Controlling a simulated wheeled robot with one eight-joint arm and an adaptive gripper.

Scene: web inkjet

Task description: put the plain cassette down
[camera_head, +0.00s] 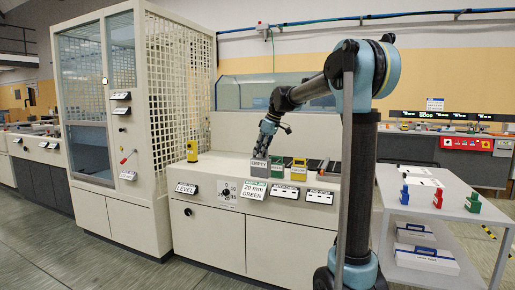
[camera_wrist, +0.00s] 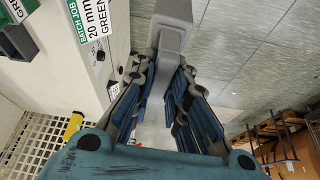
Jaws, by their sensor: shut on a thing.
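The plain cassette is a grey block (camera_wrist: 172,14) between my fingers in the wrist view. My gripper (camera_wrist: 168,66) is shut on it. In the head view my gripper (camera_head: 263,148) points down at the front of the long cream counter. A grey cassette (camera_head: 259,168) marked EMPTY shows directly below its fingertips and appears to be the held one. I cannot tell whether the grey cassette touches the counter.
The cream counter (camera_head: 215,170) carries a yellow device (camera_head: 192,152) at the left. A sign (camera_head: 253,189) reads 20 mm GREEN on its front. A caged cabinet (camera_head: 135,200) stands left. A white table (camera_head: 435,205) with blue, red and green items stands right.

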